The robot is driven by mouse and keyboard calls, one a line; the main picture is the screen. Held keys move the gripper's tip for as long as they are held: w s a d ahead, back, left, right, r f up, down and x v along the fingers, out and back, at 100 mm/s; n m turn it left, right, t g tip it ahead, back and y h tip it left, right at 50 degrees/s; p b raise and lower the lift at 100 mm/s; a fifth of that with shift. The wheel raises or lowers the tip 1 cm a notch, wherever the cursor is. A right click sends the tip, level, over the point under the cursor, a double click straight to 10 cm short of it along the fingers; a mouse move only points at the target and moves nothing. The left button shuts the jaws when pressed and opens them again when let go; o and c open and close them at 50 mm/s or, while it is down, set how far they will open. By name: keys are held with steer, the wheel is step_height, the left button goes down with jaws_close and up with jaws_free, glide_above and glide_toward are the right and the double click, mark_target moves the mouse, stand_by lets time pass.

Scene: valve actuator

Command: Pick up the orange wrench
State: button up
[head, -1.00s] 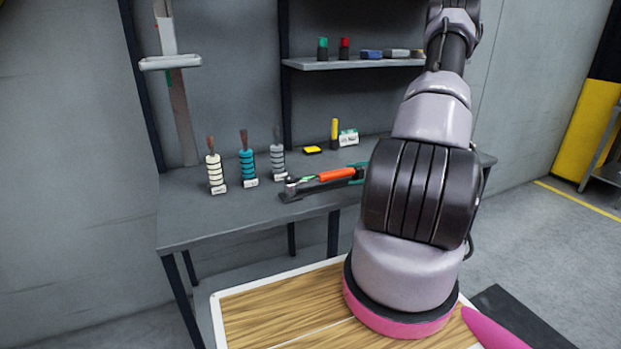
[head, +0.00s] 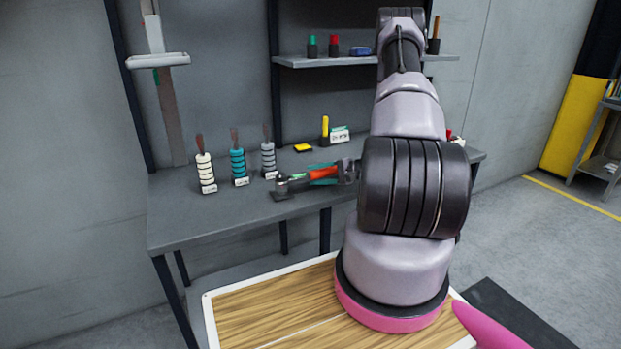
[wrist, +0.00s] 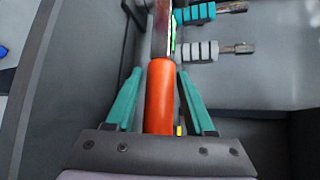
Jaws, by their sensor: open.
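The orange wrench (head: 299,178) lies on the grey workbench, partly hidden behind my gripper in the head view. Its metal head points left. In the wrist view its orange handle (wrist: 160,95) runs up the picture between my fingers. My gripper (wrist: 159,74) is open, with one teal finger on each side of the handle. Gaps show between handle and fingers near the tips. In the head view my gripper (head: 322,173) reaches in from the right, low over the bench. I cannot tell its exact height above the bench.
White (head: 206,173), teal (head: 238,165) and grey (head: 268,157) ringed tools with brown tips stand left of the wrench. A yellow block (head: 303,148) and a yellow marker (head: 325,130) are behind it. A shelf (head: 318,62) hangs above. The bench's front left (head: 205,218) is clear.

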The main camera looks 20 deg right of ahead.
jaws_close()
steer(key=shift+r, duration=0.15)
